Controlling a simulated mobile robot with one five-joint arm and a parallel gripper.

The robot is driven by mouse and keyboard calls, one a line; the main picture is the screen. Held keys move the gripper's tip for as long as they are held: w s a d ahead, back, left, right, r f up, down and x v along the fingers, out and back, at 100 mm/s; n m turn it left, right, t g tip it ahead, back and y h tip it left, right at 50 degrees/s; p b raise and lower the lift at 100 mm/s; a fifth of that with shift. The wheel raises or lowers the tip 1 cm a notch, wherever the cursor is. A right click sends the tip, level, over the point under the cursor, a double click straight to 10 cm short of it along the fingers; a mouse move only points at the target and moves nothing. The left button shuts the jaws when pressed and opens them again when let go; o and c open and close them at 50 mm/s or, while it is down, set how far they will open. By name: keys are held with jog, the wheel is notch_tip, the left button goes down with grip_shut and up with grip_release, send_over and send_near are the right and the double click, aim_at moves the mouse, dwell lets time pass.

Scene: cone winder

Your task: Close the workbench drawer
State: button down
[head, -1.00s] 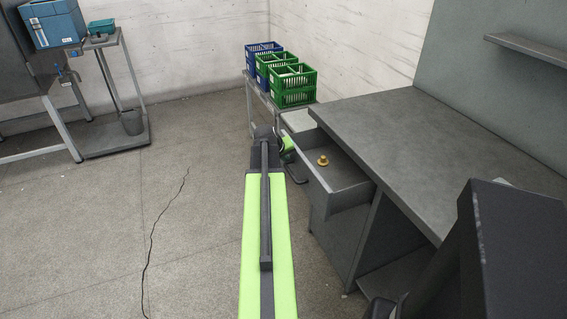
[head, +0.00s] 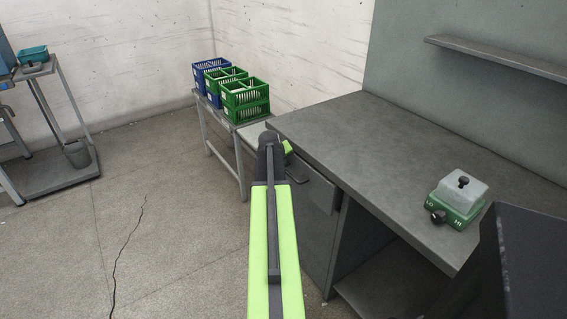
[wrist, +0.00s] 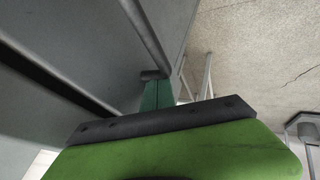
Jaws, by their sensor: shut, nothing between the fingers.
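The workbench drawer (head: 318,190) is in the bench's left end in the head view. Its front looks flush or nearly flush with the bench, and no interior shows. A dark handle bar (head: 297,177) is on the front. My gripper (head: 288,148) is shut and empty, at the upper left of the drawer front and partly hidden by my arm. In the wrist view, the shut fingers (wrist: 160,92) are close to the grey drawer front (wrist: 85,40) and its handle bar (wrist: 146,38). I cannot tell whether they touch. A dark gap runs along one edge of the front.
The workbench top (head: 370,150) carries a green box with a clear cover and dark knobs (head: 458,203). A side table (head: 222,122) with green and blue crates (head: 245,98) stands beyond the drawer. The floor (head: 170,220) to the left is clear.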

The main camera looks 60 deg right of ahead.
jog(key=shift+w+a, duration=0.1)
jog(key=shift+a, duration=0.1)
jog(key=a+r+p, duration=0.8)
jog(key=a, duration=0.1)
jog(key=shift+w+a, duration=0.15)
jog(key=shift+w, duration=0.2)
